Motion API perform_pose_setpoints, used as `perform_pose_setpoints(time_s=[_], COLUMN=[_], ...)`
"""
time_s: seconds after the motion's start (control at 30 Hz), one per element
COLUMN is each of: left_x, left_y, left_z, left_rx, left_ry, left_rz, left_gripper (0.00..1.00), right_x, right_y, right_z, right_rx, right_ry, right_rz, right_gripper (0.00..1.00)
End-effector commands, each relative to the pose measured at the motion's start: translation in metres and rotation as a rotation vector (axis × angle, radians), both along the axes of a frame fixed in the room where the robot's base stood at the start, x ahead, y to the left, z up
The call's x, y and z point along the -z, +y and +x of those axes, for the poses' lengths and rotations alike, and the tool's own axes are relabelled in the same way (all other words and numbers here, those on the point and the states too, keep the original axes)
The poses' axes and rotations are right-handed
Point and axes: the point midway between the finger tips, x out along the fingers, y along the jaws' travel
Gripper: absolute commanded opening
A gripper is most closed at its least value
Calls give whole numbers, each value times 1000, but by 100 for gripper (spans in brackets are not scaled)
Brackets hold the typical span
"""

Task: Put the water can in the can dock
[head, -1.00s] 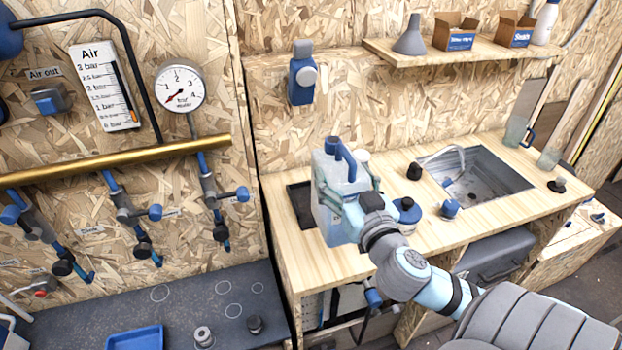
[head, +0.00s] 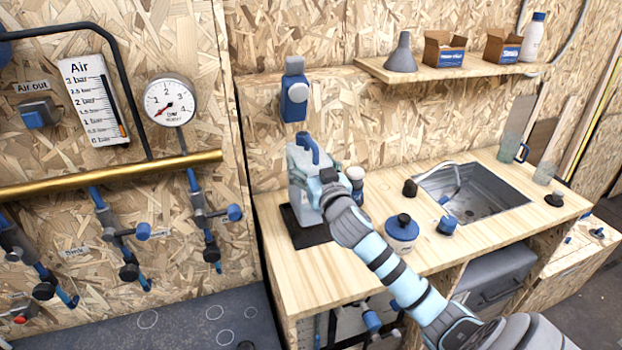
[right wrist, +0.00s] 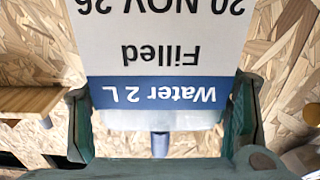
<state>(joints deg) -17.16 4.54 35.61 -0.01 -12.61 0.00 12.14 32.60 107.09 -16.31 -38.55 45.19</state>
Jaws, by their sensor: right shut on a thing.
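The water can (head: 303,192) is a pale, translucent can with a blue cap and handle on top. It is upright at the left end of the wooden counter, over the black tray that looks like the can dock (head: 310,238). The can hides the tray's back part, and I cannot tell whether its base touches the tray. My right gripper (head: 326,182) is shut on the can from the right. In the right wrist view the fingers (right wrist: 162,105) flank the can's label (right wrist: 160,50), which reads upside down "Water 2 L". My left gripper is not in view.
A blue dispenser (head: 294,95) hangs on the wall above the can. The sink (head: 475,190) is farther right. A brass pipe with valves (head: 110,172) is left.

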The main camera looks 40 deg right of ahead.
Motion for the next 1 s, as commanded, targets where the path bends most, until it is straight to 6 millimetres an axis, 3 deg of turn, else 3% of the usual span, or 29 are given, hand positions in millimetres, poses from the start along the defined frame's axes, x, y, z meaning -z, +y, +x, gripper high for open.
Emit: perform_pose_setpoints(time_s=[0.17,0.4,0.43,0.53,0.87,1.0], left_x=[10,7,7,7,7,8], left_y=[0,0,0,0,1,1], left_z=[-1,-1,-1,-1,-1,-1], left_rx=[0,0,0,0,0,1], left_ry=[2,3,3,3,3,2], left_rz=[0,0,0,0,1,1], left_gripper=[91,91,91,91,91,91], right_x=[37,40,42,42,41,42], right_y=[0,0,-1,-1,-1,3], right_z=[0,3,3,3,3,-8], right_rx=[-1,-2,-1,-1,0,-1], right_ry=[2,0,4,4,4,4], right_rz=[0,0,1,1,0,-3], right_gripper=[9,9,74,90,91,91])
